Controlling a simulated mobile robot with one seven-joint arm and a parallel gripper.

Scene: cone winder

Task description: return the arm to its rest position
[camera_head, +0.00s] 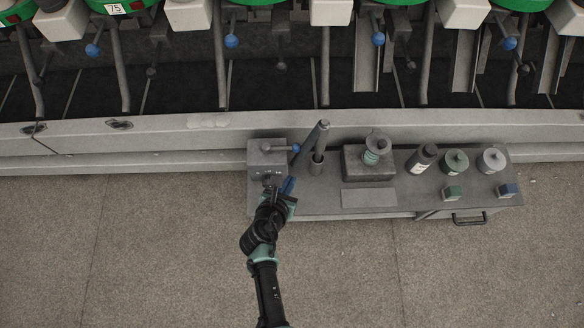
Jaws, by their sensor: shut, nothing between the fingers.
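My arm (265,285) reaches up from the bottom edge, left of the middle. It is bent at a dark joint. My gripper (289,186) is shut with no object visible in it. It is over the left end of the grey bench, just below a grey box (266,155) with a blue-knobbed lever (295,148). My wrist partly hides the front of this box. I cannot tell whether the fingertips touch the box or the bench top.
The grey bench (332,205) also holds a rod in a cup (317,162), a block with a spool (369,165), a dark bottle (423,158), two spools and small blocks. The winding machine (180,140) runs behind. Bare floor (130,240) is free left and in front.

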